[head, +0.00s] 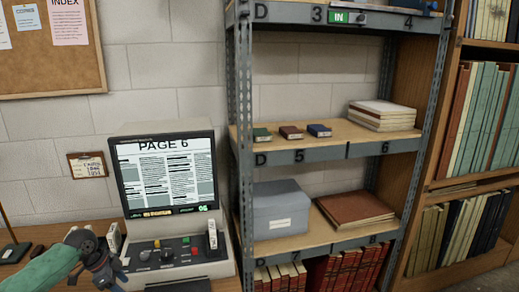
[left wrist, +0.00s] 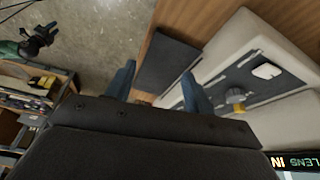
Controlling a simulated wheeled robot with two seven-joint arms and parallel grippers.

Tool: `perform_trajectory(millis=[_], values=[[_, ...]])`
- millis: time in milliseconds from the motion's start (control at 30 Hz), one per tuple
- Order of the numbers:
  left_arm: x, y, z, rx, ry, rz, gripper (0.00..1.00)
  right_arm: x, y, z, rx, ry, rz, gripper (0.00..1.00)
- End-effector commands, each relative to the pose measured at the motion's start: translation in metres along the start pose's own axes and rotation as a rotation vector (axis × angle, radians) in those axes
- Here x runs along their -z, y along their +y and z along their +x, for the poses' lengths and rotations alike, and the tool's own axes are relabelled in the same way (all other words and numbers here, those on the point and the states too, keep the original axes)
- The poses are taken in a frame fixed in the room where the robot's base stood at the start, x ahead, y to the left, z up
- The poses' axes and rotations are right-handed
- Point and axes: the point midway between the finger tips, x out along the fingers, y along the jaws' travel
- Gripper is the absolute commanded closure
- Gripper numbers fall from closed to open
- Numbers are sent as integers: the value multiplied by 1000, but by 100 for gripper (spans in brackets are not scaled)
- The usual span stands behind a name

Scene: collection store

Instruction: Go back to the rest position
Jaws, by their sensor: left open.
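My left gripper (head: 108,262) comes in from the lower left in the head view, at the left side of the microfilm reader's control panel (head: 165,253). In the left wrist view its two blue-grey fingers (left wrist: 160,78) stand apart with nothing between them. The reader's screen (head: 166,170) reads "PAGE 6". A dark arm end with a green part (left wrist: 38,35) shows at the upper left of the left wrist view. It looks like my right gripper, but its fingers are too small to read. It does not show in the head view.
A metal shelf (head: 335,155) right of the reader holds three small boxes (head: 290,132), a grey box (head: 281,208) and folders. A wooden bookcase (head: 430,130) stands farther right. A small white item (head: 212,235) stands at the panel's right. A cork board (head: 50,45) hangs upper left.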

Motion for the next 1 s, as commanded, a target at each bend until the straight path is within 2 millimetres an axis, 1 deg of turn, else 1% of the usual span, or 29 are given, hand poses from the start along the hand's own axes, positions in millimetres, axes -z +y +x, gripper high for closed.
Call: perform_trajectory(millis=[33, 167, 267, 367, 400, 467, 500, 567, 600, 667, 700, 767, 800, 1000], values=[[3, 9, 10, -5, -1, -1, 47, 0, 0, 0, 0, -1, 0, 62], [9, 29, 35, -6, -9, -8, 47, -5, 0, 2, 1, -8, 0, 62], [16, 50, 57, -4, -15, -18, 47, -13, -2, 4, 2, -16, 1, 62], [23, 78, 84, -1, -18, -35, 47, -18, -2, 5, 2, -23, 1, 62], [27, 92, 96, 2, -19, -47, 47, -19, -2, 5, 3, -24, 1, 62], [32, 112, 112, 11, -19, -66, 47, -19, -3, 4, 3, -24, 1, 62], [36, 127, 121, 17, -19, -81, 47, -18, -3, 4, 3, -23, 1, 62], [40, 147, 134, 28, -18, -106, 47, -17, -3, 4, 3, -21, 1, 62], [42, 160, 142, 36, -18, -124, 47, -16, -2, 3, 3, -19, 1, 62], [46, 180, 152, 49, -16, -154, 47, -14, -2, 2, 3, -17, 1, 62], [49, 194, 157, 59, -13, -177, 47, -13, -2, 2, 2, -14, 0, 62], [51, 213, 164, 75, -11, -214, 47, -10, -2, 1, 2, -11, 0, 62], [52, 225, 168, 85, -9, -241, 47, -7, -1, 1, 1, -8, 0, 62], [53, 284, 177, 146, -4, -395, 47, 4, 0, -1, 0, 5, 0, 62]])
